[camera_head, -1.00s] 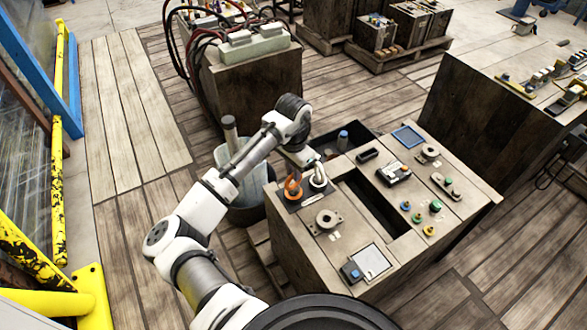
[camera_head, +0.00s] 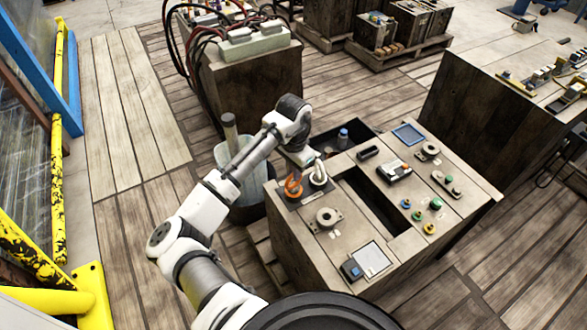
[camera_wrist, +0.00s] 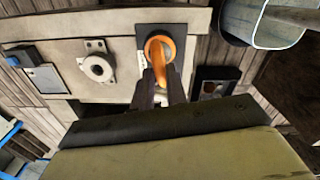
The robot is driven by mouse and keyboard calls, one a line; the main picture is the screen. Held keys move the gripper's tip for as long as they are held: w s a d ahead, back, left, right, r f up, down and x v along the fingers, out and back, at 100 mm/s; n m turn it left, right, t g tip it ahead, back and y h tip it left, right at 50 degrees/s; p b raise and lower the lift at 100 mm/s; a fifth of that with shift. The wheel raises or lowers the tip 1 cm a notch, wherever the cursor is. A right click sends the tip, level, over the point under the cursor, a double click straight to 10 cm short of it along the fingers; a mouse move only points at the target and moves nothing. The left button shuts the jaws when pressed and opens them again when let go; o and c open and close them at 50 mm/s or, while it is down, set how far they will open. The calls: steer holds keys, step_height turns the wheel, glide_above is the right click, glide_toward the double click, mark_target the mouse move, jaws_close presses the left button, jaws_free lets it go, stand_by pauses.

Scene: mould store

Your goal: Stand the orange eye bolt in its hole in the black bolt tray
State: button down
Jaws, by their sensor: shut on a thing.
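The orange eye bolt (camera_head: 293,187) is at the black bolt tray (camera_head: 281,195), on the near left corner of the wooden bench. In the wrist view its orange ring (camera_wrist: 165,44) rises between the fingers of my gripper (camera_wrist: 162,80), which is shut on it. The black tray (camera_wrist: 146,31) lies behind the ring there.
A round flanged part (camera_head: 326,217) and a flat pad with a blue-and-black block (camera_head: 351,269) lie nearby on the bench. A dark open slot (camera_head: 375,200) and an open bin with a blue-capped bottle (camera_head: 343,139) are to the right. A bucket (camera_head: 243,190) stands on the left.

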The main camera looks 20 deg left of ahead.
steer(key=shift+f, duration=0.4)
stand_by(0.3)
steer(key=c, duration=1.3)
jaws_free()
step_height(320, 180, up, 14)
steer(key=shift+f+b, duration=0.1)
steer(key=shift+b, duration=0.6)
